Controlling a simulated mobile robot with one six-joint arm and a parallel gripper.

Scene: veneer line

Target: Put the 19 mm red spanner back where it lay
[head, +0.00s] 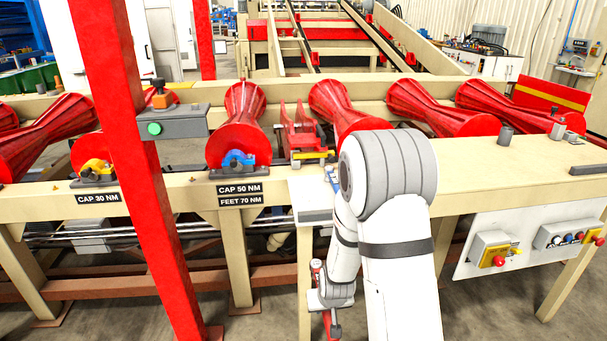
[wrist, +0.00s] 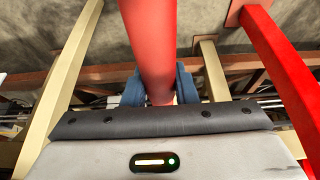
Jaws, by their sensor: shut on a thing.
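My gripper (wrist: 160,92) is shut on a red spanner (wrist: 155,40) in the wrist view. The spanner's thick red shaft stands between the two blue-grey fingers and runs out of the top of the picture. Its ends and any size mark cannot be seen there. In the head view my gripper (head: 333,325) hangs low in front of the beige frame, near the bottom edge. Red parts show beside it, but they are too small to read. The place where the spanner lay cannot be told from these frames.
The beige frame (head: 470,172) carries several red rollers (head: 240,130). A red post (head: 125,150) stands at the left. A grey box with a green button (head: 172,122) is beside it. A white panel with switches (head: 530,240) hangs at the right. Floor shows below.

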